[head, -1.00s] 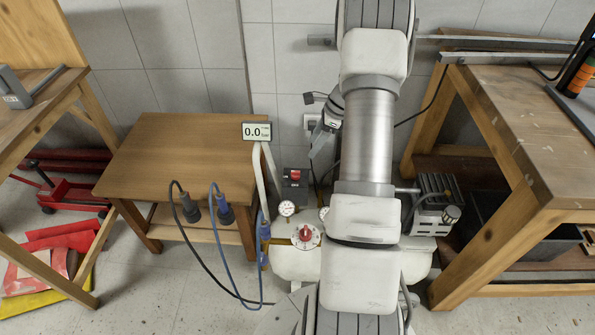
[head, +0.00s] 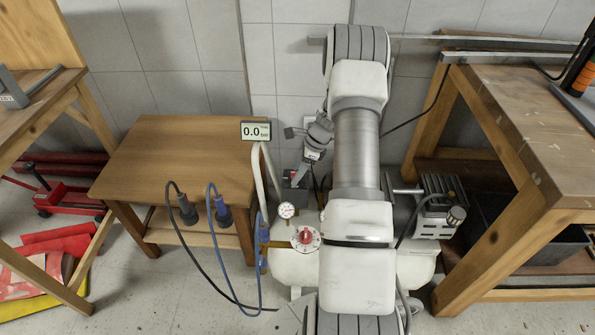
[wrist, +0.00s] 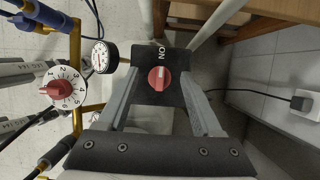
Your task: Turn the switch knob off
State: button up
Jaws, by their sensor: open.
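The switch's red knob (wrist: 159,78) sits on a dark plate (wrist: 178,95) in the wrist view. Its ridge runs roughly up-down in the picture, and the word "ON" stands just above it, turned sideways. My gripper (wrist: 160,88) is open, with one finger on each side of the knob. Gaps show between the knob and both fingers; I cannot tell how far the tips are from the plate. In the head view my gripper (head: 298,178) is at the switch box (head: 296,193) and hides most of it, including the knob.
A numbered dial with a red centre (head: 305,237) and a round gauge (head: 287,211) are close to the switch. A display (head: 256,131) reads 0.0 bar. Wooden tables stand left (head: 165,150) and right (head: 500,130). Hoses (head: 215,265) hang at the left table's front.

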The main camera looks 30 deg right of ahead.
grip_shut()
jog(key=shift+n, duration=0.3)
jog(key=n+g, duration=0.1)
jog(key=n, duration=0.3)
jog(key=shift+w+d+g+y, duration=0.1)
jog(key=shift+w+g+y, duration=0.05)
jog(key=shift+g+y, duration=0.25)
jog(key=n+g, duration=0.1)
jog(key=n, duration=0.4)
jog(key=shift+w+g, duration=0.15)
jog(key=shift+g, duration=0.25)
jog(key=n, duration=0.2)
jog(key=n+g+b, duration=0.1)
jog(key=n, duration=0.1)
jog(key=shift+w+g+h, duration=0.1)
jog(key=shift+g+h, duration=0.2)
jog(key=shift+h, duration=0.1)
jog(key=shift+n+g+h, duration=0.4)
jog(key=shift+n+g, duration=0.1)
jog(key=shift+n, duration=1.6)
grip_release()
